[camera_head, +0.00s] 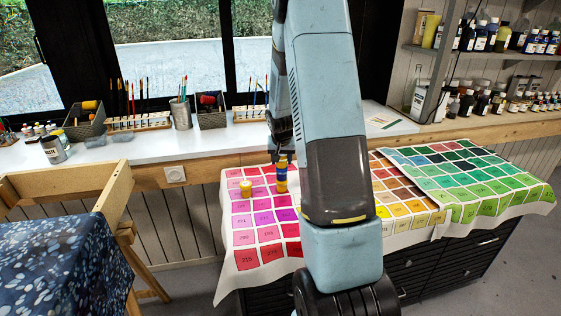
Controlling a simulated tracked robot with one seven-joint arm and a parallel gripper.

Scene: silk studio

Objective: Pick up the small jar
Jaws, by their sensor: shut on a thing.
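My gripper (282,152) is at the left of my arm, pointing down over the colour chart with pink and red squares (229,262). It is shut on a small yellow jar with a dark blue band (281,176), which is upright beneath it. The jar's top is hidden by the gripper. I cannot tell whether the jar's base touches the chart. Another short yellow jar with a pale top (246,188) stands on the chart to the left, apart from the gripper.
A green colour chart (484,192) lies at the right. A white counter (225,140) behind holds brushes, a metal cup (181,115) and baskets. Shelves of bottles (487,95) stand at the back right. A wooden frame with blue patterned cloth (62,262) is at the left.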

